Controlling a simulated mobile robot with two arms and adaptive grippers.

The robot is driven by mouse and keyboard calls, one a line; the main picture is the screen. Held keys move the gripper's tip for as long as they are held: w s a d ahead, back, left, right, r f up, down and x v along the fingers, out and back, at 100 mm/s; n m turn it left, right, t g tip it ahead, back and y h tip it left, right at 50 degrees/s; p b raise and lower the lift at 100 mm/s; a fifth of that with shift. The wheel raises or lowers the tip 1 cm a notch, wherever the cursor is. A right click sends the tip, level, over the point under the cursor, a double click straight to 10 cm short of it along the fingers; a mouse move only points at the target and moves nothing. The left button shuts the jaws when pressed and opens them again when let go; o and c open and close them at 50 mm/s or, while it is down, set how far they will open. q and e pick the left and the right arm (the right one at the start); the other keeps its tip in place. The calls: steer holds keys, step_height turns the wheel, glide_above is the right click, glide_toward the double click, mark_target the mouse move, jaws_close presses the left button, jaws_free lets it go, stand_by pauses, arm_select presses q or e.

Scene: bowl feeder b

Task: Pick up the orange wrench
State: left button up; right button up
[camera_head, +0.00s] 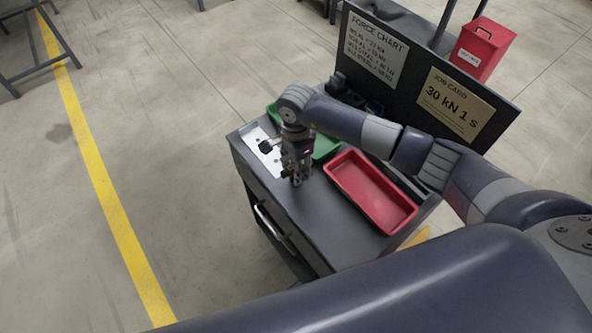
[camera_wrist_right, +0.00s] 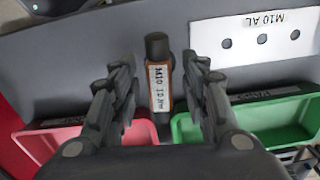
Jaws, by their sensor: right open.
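The orange wrench (camera_wrist_right: 153,90) shows in the right wrist view as a narrow tool with a dark head, an orange body and a white label reading M10 10 Nm. It lies on the grey cart top (camera_head: 318,222). My right gripper (camera_head: 297,181) is open above the cart top, and in the wrist view its fingers (camera_wrist_right: 158,80) stand on either side of the wrench, apart from it. I cannot tell how far above it they are. In the head view I cannot make out the wrench. My left gripper is not in view.
A red tray (camera_head: 412,214) stands right of the gripper and a green tray (camera_head: 327,148) behind it. A white plate with holes (camera_wrist_right: 256,38), marked M10 AL, lies nearby. A dark board (camera_head: 412,75) with two cards rises at the cart's back. A red box (camera_head: 483,48) stands behind it.

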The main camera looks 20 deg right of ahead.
jaws_close()
steer(key=shift+r, duration=0.1)
stand_by(0.3)
